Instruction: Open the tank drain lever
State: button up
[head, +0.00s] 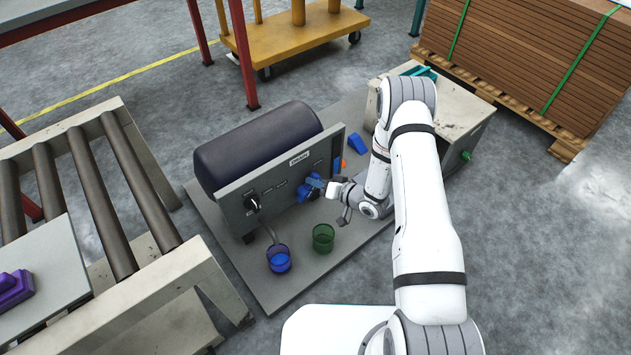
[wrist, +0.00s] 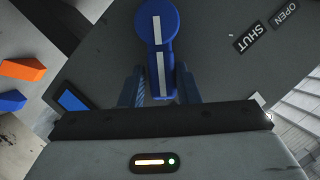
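The blue drain lever (wrist: 157,25) has a round hub with a white stripe and an arm pointing down in the wrist view, toward my gripper. In the head view the lever (head: 309,187) sits on the grey front panel (head: 283,190) of the dark tank (head: 258,148). My gripper (wrist: 159,84) is open, with one finger on each side of the lever arm; gaps appear on both sides. It also shows in the head view (head: 339,193), close to the panel.
A blue cup (head: 279,259) and a green cup (head: 323,238) stand on the base plate in front. A blue wedge (head: 359,146) lies beyond the panel. A roller conveyor (head: 108,190) is at left.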

jog(key=o, duration=0.4)
jog(key=shift+p+v, duration=1.25)
jog(key=shift+v, duration=2.65)
